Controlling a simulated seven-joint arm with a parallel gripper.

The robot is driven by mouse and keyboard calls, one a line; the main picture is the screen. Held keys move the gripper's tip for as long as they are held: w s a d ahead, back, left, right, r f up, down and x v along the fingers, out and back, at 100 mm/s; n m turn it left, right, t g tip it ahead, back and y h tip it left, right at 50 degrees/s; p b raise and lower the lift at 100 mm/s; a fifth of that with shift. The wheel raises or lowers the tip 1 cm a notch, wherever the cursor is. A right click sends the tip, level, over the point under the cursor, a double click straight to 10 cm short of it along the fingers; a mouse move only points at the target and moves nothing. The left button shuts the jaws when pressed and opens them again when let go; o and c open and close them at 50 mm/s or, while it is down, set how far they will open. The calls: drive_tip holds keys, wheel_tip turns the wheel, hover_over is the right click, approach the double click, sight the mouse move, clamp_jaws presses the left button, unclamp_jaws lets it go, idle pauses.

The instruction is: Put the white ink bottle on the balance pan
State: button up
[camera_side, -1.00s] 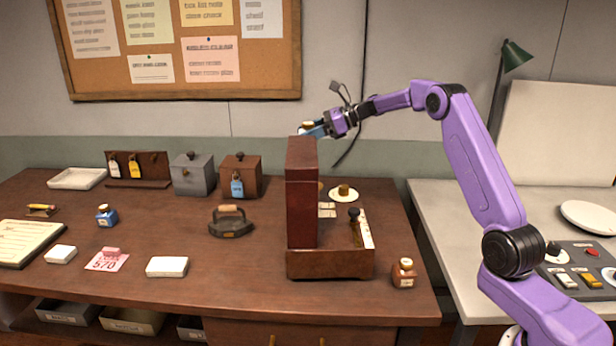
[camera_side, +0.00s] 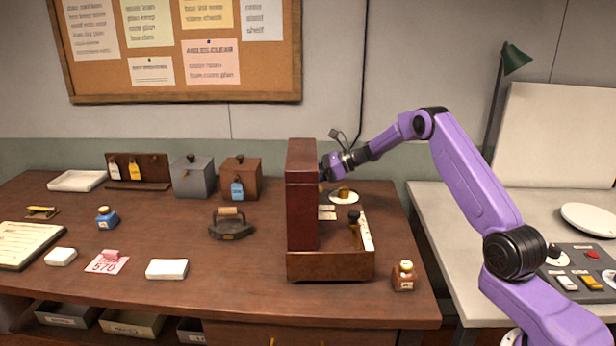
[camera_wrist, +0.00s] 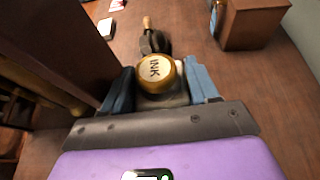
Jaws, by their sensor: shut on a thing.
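My gripper (camera_wrist: 158,88) is shut on an ink bottle (camera_wrist: 155,70). In the wrist view the bottle shows a gold cap marked INK, with a pale body below it between the blue fingers. In the side view my gripper (camera_side: 328,172) is low behind the tall dark-red box, which hides the fingertips and the bottle. A small white dish (camera_side: 334,199) bearing a brass piece (camera_side: 344,192) stands just right of the gripper; it looks like a balance pan. Any other pan is hidden by the box.
The tall dark-red box (camera_side: 302,200) stands in front of my gripper, joined to a low wooden tray (camera_side: 330,267). A flatiron (camera_side: 231,224) and brown box (camera_side: 241,178) stand to its left. Blue (camera_side: 107,218) and brown (camera_side: 404,277) ink bottles stand farther off.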

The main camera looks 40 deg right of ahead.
drive_tip(key=shift+f, duration=0.1)
drive_tip(key=o, duration=0.9)
drive_tip(key=shift+r, duration=0.25)
drive_tip(key=v, duration=1.2)
drive_tip(key=shift+d, duration=0.1)
